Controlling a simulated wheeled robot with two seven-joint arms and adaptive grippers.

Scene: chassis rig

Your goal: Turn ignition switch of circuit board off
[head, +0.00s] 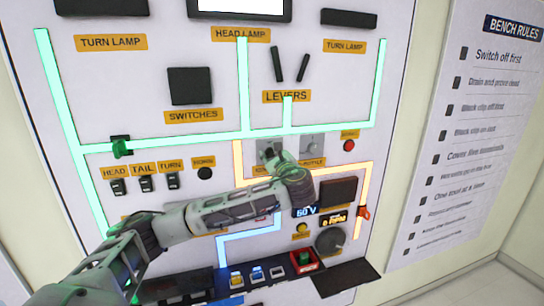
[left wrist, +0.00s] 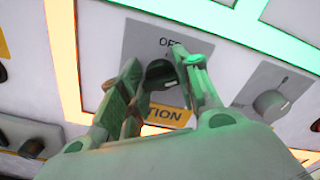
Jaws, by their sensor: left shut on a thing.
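The circuit board (head: 210,55) is an upright white panel with glowing green, orange and blue lines. The ignition switch (left wrist: 161,76) is a dark round knob on a grey plate (left wrist: 140,45) marked OFF at the top, seen in the left wrist view. A yellow label (left wrist: 167,115) ending in "TION" is below the knob. My left gripper (left wrist: 160,66) has its two fingers on either side of the knob, shut on it. The knob's exact setting is hard to tell.
A throttle knob (left wrist: 271,103) on its own grey plate is close to the right of the switch. A red button (head: 349,146) is farther right, and a black round knob (head: 205,173) is to the left. Levers (head: 290,65) stand above. A bench rules sheet (head: 470,130) hangs at right.

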